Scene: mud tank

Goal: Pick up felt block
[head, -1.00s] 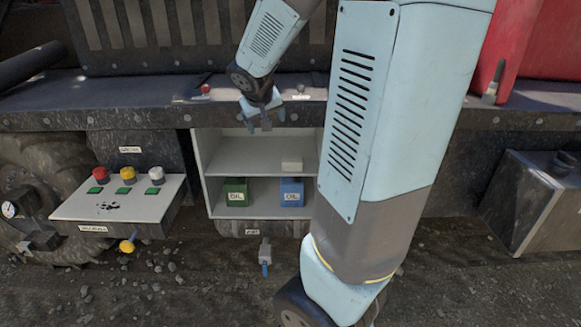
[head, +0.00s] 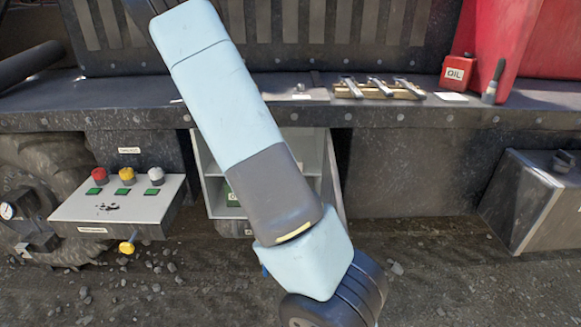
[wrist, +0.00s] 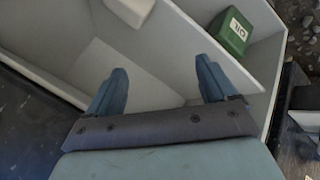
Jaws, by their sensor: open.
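The felt block (wrist: 130,8) is a pale off-white block, partly cut off at the top edge of the wrist view. It sits on the upper shelf of a grey-white open cabinet (wrist: 165,35). My gripper (wrist: 160,72) is open, with two blue fingers well apart and nothing between them. It is at the cabinet's opening, short of the block and apart from it. In the head view my arm crosses in front of the cabinet (head: 335,185) and hides the gripper and the block.
A green oil box (wrist: 231,31) stands in the lower compartment. A control panel (head: 125,205) with coloured buttons is left of the cabinet. A rack of metal tools (head: 378,89), a red oil can (head: 458,71) and a brush (head: 493,82) stand on the bench above right.

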